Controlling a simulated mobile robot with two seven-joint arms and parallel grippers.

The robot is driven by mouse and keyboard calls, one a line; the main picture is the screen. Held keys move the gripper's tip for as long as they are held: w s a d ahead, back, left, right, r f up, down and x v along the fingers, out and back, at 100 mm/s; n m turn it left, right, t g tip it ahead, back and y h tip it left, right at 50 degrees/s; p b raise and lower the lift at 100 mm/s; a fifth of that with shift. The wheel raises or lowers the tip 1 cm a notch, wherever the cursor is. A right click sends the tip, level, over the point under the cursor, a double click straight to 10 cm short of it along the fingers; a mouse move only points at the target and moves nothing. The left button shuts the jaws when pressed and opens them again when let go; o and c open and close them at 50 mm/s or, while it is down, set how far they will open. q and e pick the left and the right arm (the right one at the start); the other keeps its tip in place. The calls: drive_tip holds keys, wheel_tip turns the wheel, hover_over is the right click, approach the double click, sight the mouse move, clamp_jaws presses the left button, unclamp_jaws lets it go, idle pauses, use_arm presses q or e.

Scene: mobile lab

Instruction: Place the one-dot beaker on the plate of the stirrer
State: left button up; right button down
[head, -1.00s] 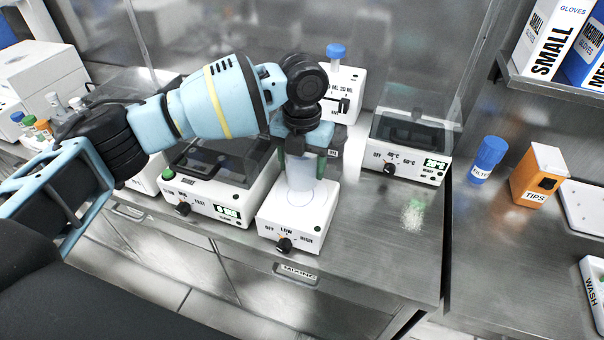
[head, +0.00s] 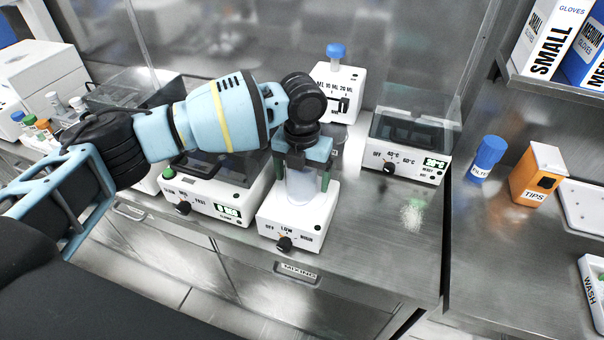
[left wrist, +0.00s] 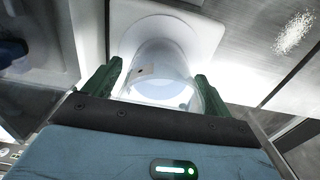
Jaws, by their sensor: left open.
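The one-dot beaker (head: 300,186) is clear and stands upright on the plate of the white stirrer (head: 291,226), whose front dial is marked OFF, LOW and HIGH. In the left wrist view the beaker (left wrist: 160,75) shows a small label with one dark dot, and the stirrer's round white plate (left wrist: 187,28) is around its base. My left gripper (head: 305,176) is open, with its green fingers on either side of the beaker. In the left wrist view the fingers (left wrist: 158,88) look apart from the glass. My right gripper is in neither view.
A shaker (head: 215,195) stands left of the stirrer and a heater block (head: 408,150) to the right. A dispenser with a blue cap (head: 337,51) is behind. A white spill (head: 412,216) lies on the bench. A blue filter jar (head: 488,157) and an orange tips box (head: 538,173) are farther right.

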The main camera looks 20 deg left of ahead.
use_arm(q)
drive_tip(key=shift+r, duration=0.1)
wheel_tip(320, 180, up, 12)
idle(0.5)
